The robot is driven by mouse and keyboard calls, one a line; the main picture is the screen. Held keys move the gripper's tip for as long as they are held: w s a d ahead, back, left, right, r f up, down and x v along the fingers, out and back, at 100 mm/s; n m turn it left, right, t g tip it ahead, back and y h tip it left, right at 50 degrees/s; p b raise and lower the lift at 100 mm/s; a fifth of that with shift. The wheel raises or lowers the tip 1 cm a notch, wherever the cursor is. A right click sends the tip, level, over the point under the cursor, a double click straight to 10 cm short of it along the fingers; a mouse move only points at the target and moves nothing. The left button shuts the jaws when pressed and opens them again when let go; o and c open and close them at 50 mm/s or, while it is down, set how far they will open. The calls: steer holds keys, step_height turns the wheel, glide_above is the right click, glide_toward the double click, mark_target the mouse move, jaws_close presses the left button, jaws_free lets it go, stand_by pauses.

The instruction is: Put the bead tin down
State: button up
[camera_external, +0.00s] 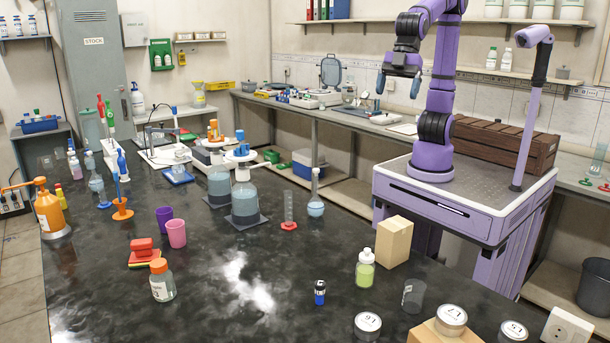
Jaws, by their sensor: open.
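My gripper (399,84) is raised at the upper right, above the far side of the bench. Its two fingers are apart, pointing down, with nothing between them. Several round metal tins with pale numbered lids are at the front right, far from my gripper. One tin (367,325) stands on the black bench top (200,310). Another tin (451,318) rests on a tan block (432,334). A third tin (513,331) is at the front edge of the picture. I cannot tell which one is the bead tin.
Near the tins are a dark glass beaker (413,296), a small blue battery-like cylinder (320,292), a green-filled bottle (365,270) and a tan box (393,242). An orange-capped jar (162,280) stands at left. Bare bench lies between the jar and the blue cylinder.

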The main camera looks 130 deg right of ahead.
steer(key=s+d+f+m, duration=0.1)
steer(key=s+d, duration=0.3)
steer(key=s, duration=0.4)
steer(key=s+d+f+m, duration=0.1)
steer(key=s+d, duration=0.2)
steer(key=s, duration=0.4)
steer(key=s+d+f+m+h, duration=0.1)
steer(key=s+d, duration=0.3)
steer(key=s, duration=0.4)
steer(key=shift+s+d+m, duration=0.3)
steer(key=shift+d+m, duration=0.05)
steer(key=shift+m, duration=0.05)
